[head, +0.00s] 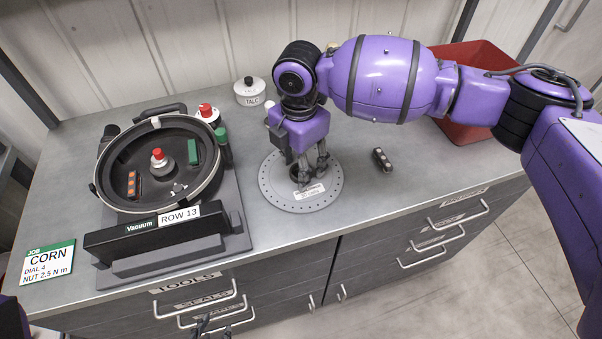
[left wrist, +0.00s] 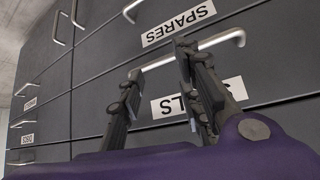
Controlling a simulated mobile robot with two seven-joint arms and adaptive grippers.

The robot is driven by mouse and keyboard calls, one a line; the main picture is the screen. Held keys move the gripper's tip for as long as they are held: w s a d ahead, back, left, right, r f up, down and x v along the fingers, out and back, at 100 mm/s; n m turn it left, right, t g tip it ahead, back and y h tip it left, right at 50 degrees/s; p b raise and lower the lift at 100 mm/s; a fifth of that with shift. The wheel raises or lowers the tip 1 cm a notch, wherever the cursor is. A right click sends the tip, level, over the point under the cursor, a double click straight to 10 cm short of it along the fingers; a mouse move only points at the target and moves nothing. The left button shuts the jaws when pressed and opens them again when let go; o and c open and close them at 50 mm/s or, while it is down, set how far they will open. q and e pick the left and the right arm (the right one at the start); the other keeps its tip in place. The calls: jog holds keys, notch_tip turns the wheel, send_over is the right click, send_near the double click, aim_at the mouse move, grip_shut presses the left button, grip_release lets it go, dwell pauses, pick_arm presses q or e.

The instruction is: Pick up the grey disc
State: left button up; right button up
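The grey disc (head: 275,192) lies flat on the grey bench, with small holes around its rim and a white label. My right gripper (head: 311,176) comes down over its middle from above, fingers at or very near the disc's centre. The fingers hide the centre, so I cannot tell whether they grip anything. My left gripper shows only as dark fingertips (head: 205,325) at the bottom edge of the head view, low in front of the drawers. In the left wrist view its two fingers (left wrist: 155,85) are apart with nothing between them, facing drawer fronts and a handle.
The seed meter (head: 118,165), a round open housing, stands left on the bench behind a Vacuum bar (head: 140,233). A TALC pot (head: 249,91) stands behind the disc. A small dark part (head: 382,160) lies right of it. A red bin (head: 460,131) is at the back right.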

jog(key=shift+f, duration=0.2)
jog(key=c, duration=1.1)
jog(key=shift+r, duration=0.1)
jog(key=shift+c, duration=0.2)
